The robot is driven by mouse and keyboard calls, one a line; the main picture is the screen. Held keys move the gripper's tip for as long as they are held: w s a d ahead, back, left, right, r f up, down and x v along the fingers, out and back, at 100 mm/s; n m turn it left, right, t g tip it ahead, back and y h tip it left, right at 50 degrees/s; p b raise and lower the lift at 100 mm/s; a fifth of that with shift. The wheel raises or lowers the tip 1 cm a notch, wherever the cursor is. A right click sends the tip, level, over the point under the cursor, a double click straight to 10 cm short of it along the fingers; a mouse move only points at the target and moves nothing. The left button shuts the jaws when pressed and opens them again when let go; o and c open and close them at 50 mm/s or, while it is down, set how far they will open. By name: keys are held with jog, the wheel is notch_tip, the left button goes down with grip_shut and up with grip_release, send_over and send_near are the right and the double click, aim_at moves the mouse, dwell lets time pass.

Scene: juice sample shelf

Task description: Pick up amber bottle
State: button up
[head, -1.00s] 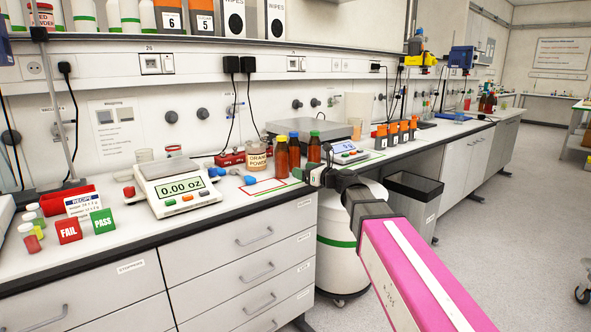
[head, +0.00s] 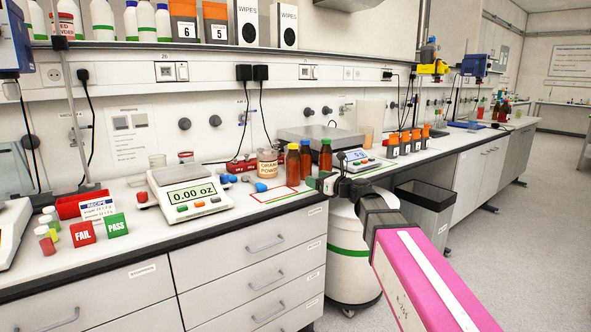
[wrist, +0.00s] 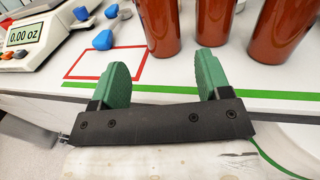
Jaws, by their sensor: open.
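Three amber bottles stand close together on the bench: one with a yellow cap (head: 293,170), one with a green cap (head: 306,163) and one with a blue cap (head: 326,161). In the wrist view their lower parts show as a left bottle (wrist: 158,25), a middle bottle (wrist: 214,22) and a right bottle (wrist: 283,32); their caps are out of view there. My gripper (wrist: 163,70) is open and empty, with green fingers pointing toward the bottles from the bench's front edge. It also shows in the head view (head: 327,184), just in front of the bottles.
A red-outlined rectangle (wrist: 75,76) lies left of the fingers. A jar (head: 268,163) is beside the bottles.

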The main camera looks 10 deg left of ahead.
aim_at(299, 172)
jog(key=shift+o, duration=0.2)
jog(key=shift+w+a+r, duration=0.35)
jog(key=shift+a+r, duration=0.2)
jog(key=shift+r, duration=0.05)
jog(key=x, duration=0.5)
jog(key=shift+w+a+f, duration=0.1)
jog(key=shift+f+x, duration=0.2)
jog(key=shift+x, duration=1.15)
jog(key=shift+f+x, duration=0.2)
jog(key=shift+x, duration=1.15)
jog(key=c, duration=0.9)
jog(key=shift+r, duration=0.1)
